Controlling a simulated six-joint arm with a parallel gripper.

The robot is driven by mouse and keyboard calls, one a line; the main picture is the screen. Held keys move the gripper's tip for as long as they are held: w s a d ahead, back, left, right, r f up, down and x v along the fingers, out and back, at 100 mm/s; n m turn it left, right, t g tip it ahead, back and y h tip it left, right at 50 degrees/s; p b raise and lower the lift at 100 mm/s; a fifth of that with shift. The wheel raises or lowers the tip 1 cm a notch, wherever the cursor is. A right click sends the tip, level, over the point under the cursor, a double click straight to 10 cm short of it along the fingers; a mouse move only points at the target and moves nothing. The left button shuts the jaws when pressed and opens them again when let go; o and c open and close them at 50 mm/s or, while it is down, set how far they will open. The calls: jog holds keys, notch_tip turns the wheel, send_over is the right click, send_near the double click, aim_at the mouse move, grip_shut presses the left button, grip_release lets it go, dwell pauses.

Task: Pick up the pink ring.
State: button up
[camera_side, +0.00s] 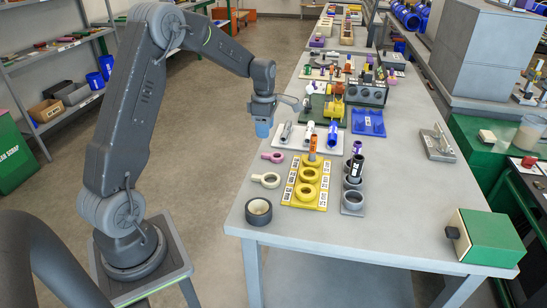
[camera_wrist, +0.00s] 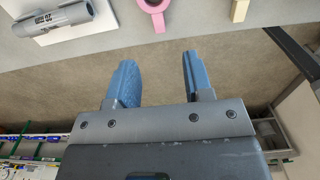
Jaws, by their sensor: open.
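The pink ring (camera_side: 272,156) lies flat near the left edge of the table in the side view, a loop with a short handle. In the wrist view the pink ring (camera_wrist: 157,20) is cut by the top edge, its handle pointing down toward my fingers. My gripper (camera_side: 263,131) hangs with blue fingers beside the table's left edge, above and behind the ring in the side view. In the wrist view my gripper (camera_wrist: 156,72) has its two fingers apart, with only floor between them. It touches nothing.
A yellow tray (camera_side: 309,195) with an orange pipe stands to the right. A white board (camera_side: 295,141) with grey pipes is behind. A black tape roll (camera_side: 258,211) sits at the table's front left.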

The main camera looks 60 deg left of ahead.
aim_at(265, 153)
jog(key=f, duration=0.9)
jog(key=shift+a+f, duration=0.15)
jog(key=shift+a, duration=0.05)
grip_shut()
